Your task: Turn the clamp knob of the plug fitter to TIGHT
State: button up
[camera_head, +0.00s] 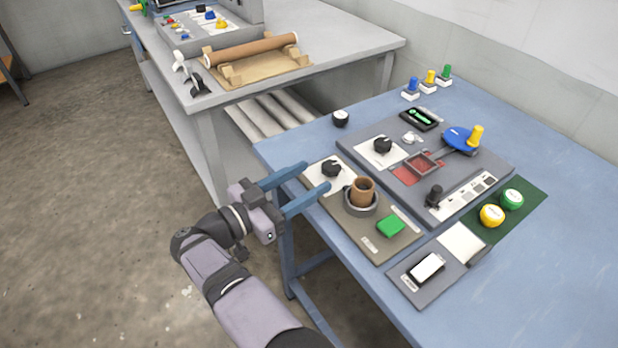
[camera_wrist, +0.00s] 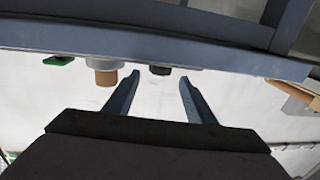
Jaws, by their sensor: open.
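The plug fitter is a grey-brown panel (camera_head: 372,238) near the table's left edge. Its black clamp knob (camera_head: 331,168) sits on a white label plate at the panel's far end; a pale mark shows on it, but the lettering is too small to read. A brown cylinder (camera_head: 363,190) stands in a dark ring beside the knob. My gripper (camera_head: 316,178) is open and empty, its two blue fingers pointing at the knob from the left, apart from it. In the wrist view, which looks inverted, the dark knob (camera_wrist: 160,70) shows between and beyond the fingertips.
A green button (camera_head: 390,226) is on the same panel. A larger grey panel has another black knob (camera_head: 383,146) and a blue-and-yellow lever (camera_head: 462,140). A loose round dial (camera_head: 340,118) lies behind. The blue table's edge (camera_wrist: 150,40) is close to my fingers.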

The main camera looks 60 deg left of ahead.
jog(key=w+a+r+n+g+y+p, duration=0.2)
jog(key=a+r+n+g+y+p, duration=0.4)
jog(key=a+r+y, duration=1)
jog(key=n+g+h+p, duration=0.3)
jog(key=n+g+h, duration=0.6)
jog(key=g+h, duration=0.3)
send_near(332, 166)
jog(key=h, duration=0.1)
jog(key=shift+t, duration=0.3)
jog(key=shift+s+a+x, duration=0.1)
jog(key=shift+a+x, duration=0.05)
jog(key=shift+x, duration=1.1)
jog(key=shift+s+a+x, duration=0.1)
jog(key=shift+a+x, duration=0.05)
jog(key=shift+x, duration=1.15)
jog(key=shift+s+a+x, duration=0.1)
jog(key=shift+a+x, duration=0.05)
jog(key=shift+x, duration=1.1)
jog(key=shift+r, duration=0.2)
jog(key=c, duration=1)
